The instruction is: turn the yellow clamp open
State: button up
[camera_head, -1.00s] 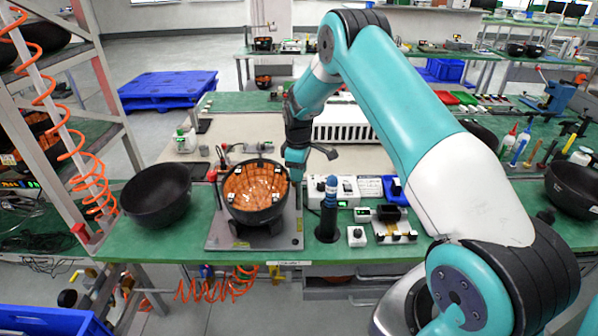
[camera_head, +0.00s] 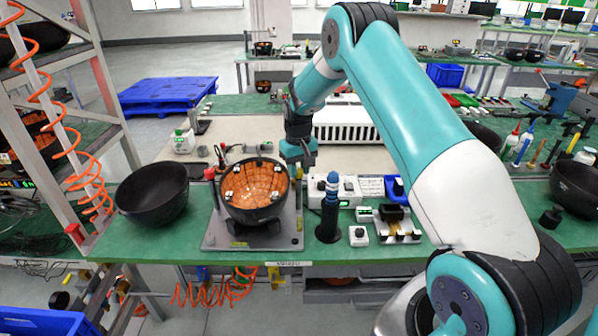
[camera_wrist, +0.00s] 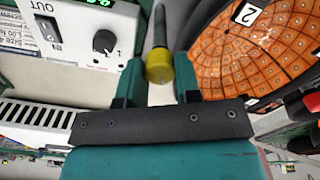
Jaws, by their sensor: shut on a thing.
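The yellow clamp (camera_wrist: 160,68) shows in the wrist view as a yellow round end on a dark grey lever. It sits between the two fingers of my gripper (camera_wrist: 159,82), which is shut on it. In the head view my gripper (camera_head: 299,158) is at the right rear of the black bowl lined with orange tiles (camera_head: 255,187). Whether the clamp is open or closed is hard to tell.
A white control box with a knob (camera_wrist: 80,45) stands close beside the fingers. A blue-topped black cylinder (camera_head: 329,210) stands right of the grey fixture plate (camera_head: 225,234). An empty black bowl (camera_head: 152,193) is left.

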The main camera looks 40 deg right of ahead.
aim_at(299, 170)
jog(key=m, duration=0.3)
jog(key=shift+f+m+b, duration=0.1)
jog(key=shift+m+b, duration=0.2)
jog(key=shift+b, duration=0.05)
jog(key=shift+m+b, duration=0.3)
jog(key=shift+m, duration=1.5)
jog(key=o, duration=0.9)
jog(key=shift+s, duration=0.1)
jog(key=shift+o, duration=0.2)
notch_tip(299, 170, up, 18)
jog(key=b, duration=0.2)
jog(key=shift+f+b, duration=0.2)
jog(key=shift+b, duration=0.2)
